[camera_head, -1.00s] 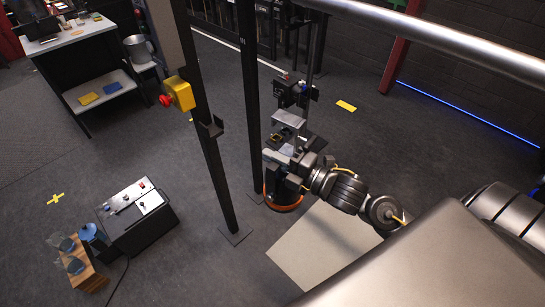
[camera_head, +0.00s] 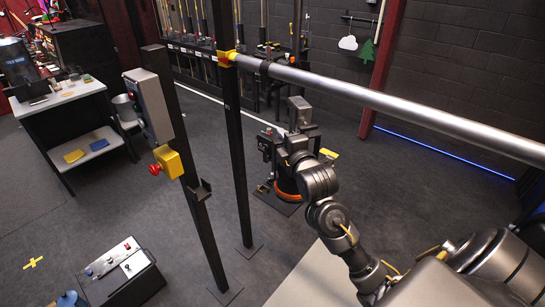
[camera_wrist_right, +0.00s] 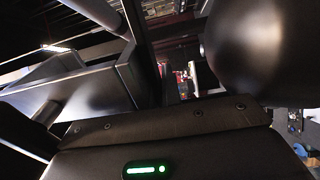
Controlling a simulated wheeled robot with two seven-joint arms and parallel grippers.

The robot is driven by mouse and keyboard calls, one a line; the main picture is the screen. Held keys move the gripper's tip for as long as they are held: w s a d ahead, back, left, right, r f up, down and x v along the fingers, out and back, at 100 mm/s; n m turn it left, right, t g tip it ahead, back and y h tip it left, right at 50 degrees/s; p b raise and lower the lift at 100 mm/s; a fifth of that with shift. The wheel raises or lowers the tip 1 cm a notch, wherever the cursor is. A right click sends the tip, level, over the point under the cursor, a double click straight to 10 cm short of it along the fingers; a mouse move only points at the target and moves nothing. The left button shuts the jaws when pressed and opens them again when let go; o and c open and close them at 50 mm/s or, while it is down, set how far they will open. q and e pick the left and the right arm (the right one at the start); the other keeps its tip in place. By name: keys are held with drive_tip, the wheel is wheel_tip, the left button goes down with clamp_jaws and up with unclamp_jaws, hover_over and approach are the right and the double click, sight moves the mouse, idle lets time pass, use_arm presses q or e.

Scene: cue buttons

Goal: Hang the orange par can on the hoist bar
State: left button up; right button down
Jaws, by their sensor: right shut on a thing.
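The hoist bar (camera_head: 400,104) is a long silver tube that runs from a yellow end fitting by a black post to the right edge of the head view. My right gripper (camera_head: 299,138) shows below the bar in the picture, shut on the orange par can. The can's orange rim (camera_head: 287,191) shows under the gripper, facing down; my gripper and arm hide much of its body. In the right wrist view, a gripper finger (camera_wrist_right: 75,90) fills the left and a dark rounded surface the upper right. My left gripper is not in view.
Two black posts (camera_head: 196,205) (camera_head: 238,150) stand left of the gripper. The nearer carries a grey box (camera_head: 148,105) and a yellow box with a red button (camera_head: 165,162). A shelf table (camera_head: 68,97) stands at left, a control box (camera_head: 120,272) at lower left. A pale flat panel (camera_head: 318,280) lies below my arm.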

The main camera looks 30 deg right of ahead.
drive_tip(key=w+d+r+m+g+h+p, duration=0.1)
drive_tip(key=d+r+m+g+h+p, duration=0.5)
drive_tip(key=m+g+h, duration=0.6)
drive_tip(key=d+h+p, duration=0.1)
drive_tip(key=d+p, duration=0.1)
drive_tip(key=shift+w+d+r, duration=0.2)
drive_tip(key=shift+d+r, duration=0.1)
drive_tip(key=shift+r, duration=0.05)
drive_tip(key=shift+d, duration=0.2)
drive_tip(key=w+d+f, duration=0.2)
drive_tip(key=d, duration=0.6)
drive_tip(key=shift+w+d+f, duration=0.2)
drive_tip(key=shift+w+f, duration=0.1)
idle(0.5)
